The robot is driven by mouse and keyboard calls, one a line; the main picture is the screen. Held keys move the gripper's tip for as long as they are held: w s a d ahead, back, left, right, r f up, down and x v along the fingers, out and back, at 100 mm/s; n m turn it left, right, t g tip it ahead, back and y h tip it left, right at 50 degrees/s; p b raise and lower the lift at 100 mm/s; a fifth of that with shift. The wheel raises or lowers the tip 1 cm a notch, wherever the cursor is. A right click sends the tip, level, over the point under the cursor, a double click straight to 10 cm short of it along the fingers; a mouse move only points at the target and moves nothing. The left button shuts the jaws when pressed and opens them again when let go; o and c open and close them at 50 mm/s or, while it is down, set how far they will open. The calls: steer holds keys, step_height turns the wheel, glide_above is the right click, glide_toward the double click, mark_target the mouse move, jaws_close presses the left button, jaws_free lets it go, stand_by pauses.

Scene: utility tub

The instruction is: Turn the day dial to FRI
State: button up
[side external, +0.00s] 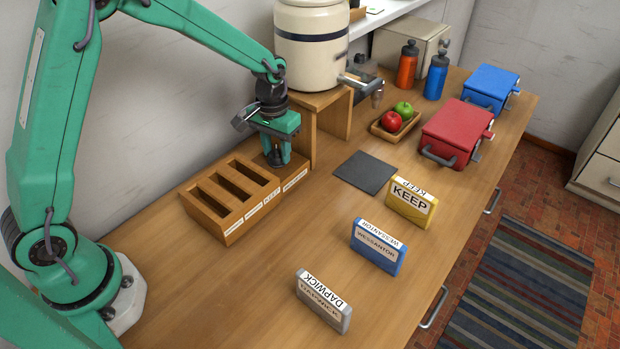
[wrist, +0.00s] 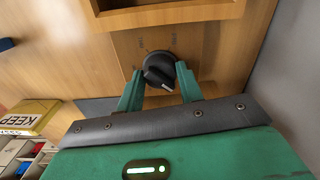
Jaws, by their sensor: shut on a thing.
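The day dial (wrist: 158,66) is a round black knob on a wooden panel (wrist: 205,50), seen in the wrist view. A light mark shows on its edge facing my gripper. Small day labels stand around it on the panel, too small to read surely, so I cannot tell which day it points to. My gripper (wrist: 160,88) is shut on the dial, one green finger on each side. In the side view my gripper (side external: 276,158) points down at the wooden block beside the slotted rack, and hides the dial there.
The slotted wooden rack (side external: 228,207) is beside my gripper; a wooden stand (side external: 333,120) with a cream crock (side external: 312,45) is close behind. Yellow (side external: 411,203), blue (side external: 377,247) and grey (side external: 324,301) labelled boxes stand along the front. The counter between rack and boxes is clear.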

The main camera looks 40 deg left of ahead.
mark_target(276, 148)
steer(key=m, duration=0.5)
steer(key=shift+a, duration=0.25)
steer(key=shift+f+m+g, duration=0.1)
steer(key=shift+m+g, duration=0.2)
steer(key=shift+m, duration=2.2)
steer(key=o, duration=1)
steer(key=shift+d, duration=0.1)
steer(key=shift+w+r, duration=0.1)
steer(key=shift+r, duration=3.85)
